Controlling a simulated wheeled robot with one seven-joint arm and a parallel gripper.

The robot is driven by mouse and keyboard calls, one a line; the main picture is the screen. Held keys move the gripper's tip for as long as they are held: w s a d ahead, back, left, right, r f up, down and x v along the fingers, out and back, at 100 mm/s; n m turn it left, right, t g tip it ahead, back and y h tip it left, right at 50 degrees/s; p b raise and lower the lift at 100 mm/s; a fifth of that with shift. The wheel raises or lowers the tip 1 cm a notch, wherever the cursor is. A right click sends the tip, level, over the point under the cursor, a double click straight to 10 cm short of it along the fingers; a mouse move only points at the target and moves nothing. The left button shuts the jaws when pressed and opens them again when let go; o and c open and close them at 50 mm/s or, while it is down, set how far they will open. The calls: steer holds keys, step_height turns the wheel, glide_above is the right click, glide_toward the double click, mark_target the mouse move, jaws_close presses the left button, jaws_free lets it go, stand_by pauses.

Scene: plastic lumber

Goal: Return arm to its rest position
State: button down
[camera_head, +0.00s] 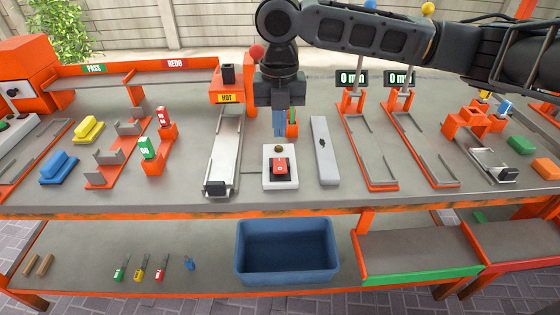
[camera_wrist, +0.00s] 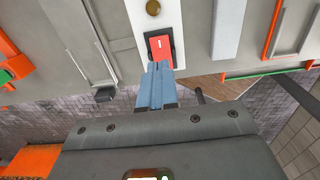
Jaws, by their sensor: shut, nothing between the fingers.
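My gripper (camera_head: 279,128) hangs from my dark arm over the middle of the workbench, its blue fingers together and empty. In the head view it is above and behind a white switch panel (camera_head: 268,181) with a red rocker switch (camera_head: 280,167) and a small brass button (camera_head: 278,149). In the wrist view the blue fingertips (camera_wrist: 158,68) overlap the lower edge of the red switch (camera_wrist: 160,46). I cannot tell whether they touch it. My arm reaches in from the upper right.
A metal rail track (camera_head: 224,150) under the HOT sign stands left of the panel, and a grey bar (camera_head: 324,150) lies right of it. Orange frames with 0 mm displays (camera_head: 352,78) stand further right. A blue bin (camera_head: 287,250) sits on the lower shelf.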

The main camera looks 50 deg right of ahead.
steer(key=shift+a, duration=0.1)
stand_by(0.3)
steer(key=w+a+r+m+t+y, duration=0.1)
steer(key=w+a+t+y, duration=0.3)
steer(key=a, duration=0.6)
steer(key=w+a+r+m+t+y, duration=0.15)
steer(key=w+a, duration=0.35)
steer(key=a, duration=0.5)
steer(key=a+r+m+t+y, duration=0.25)
steer(key=a+m+t, duration=0.2)
steer(key=a, duration=0.35)
steer(key=a+r+m+t+y, duration=0.2)
steer(key=a+r+m+t, duration=0.2)
steer(key=a+m, duration=0.25)
steer(key=s+d+f+m+t+h, duration=0.1)
steer(key=s+d+f+m+h, duration=0.25)
steer(key=s+f+m, duration=0.5)
steer(key=s+d+f+m+t+h, duration=0.15)
steer(key=s+f+m+h, duration=0.4)
steer(key=s, duration=0.55)
steer(key=s+d+n+g, duration=0.1)
steer(key=s+d, duration=0.3)
steer(key=s, duration=0.6)
steer(key=s+d+n+h, duration=0.1)
steer(key=s+d, duration=0.3)
steer(key=s, duration=0.6)
steer(key=shift+d+r+g, duration=0.15)
steer(key=shift+d+g, duration=0.2)
steer(key=shift+d, duration=0.05)
